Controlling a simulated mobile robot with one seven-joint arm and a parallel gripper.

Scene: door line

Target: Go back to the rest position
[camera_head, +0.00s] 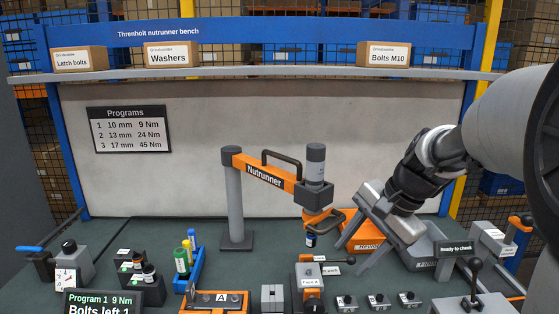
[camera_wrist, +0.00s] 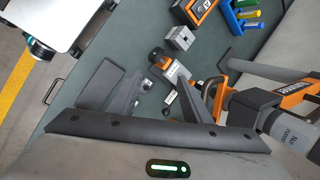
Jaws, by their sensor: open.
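My gripper (camera_head: 350,258) is at the right of the bench in the head view, tilted with its fingers pointing down and to the left. The fingers are spread apart and nothing shows held between them. An orange bin with a partly hidden label (camera_head: 370,246) shows behind the fingers. In the wrist view my gripper (camera_wrist: 145,88) is open above the green bench top, and the space between the fingers holds no part. I cannot tell whether the fingers touch anything.
The orange Nutrunner arm (camera_head: 262,172) on its grey post stands left of my gripper. A grey "Ready to check" tray (camera_head: 425,262) is just right of it. Fixtures and a clamp (camera_head: 312,285) line the front. A shelf (camera_head: 270,74) with boxes runs above.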

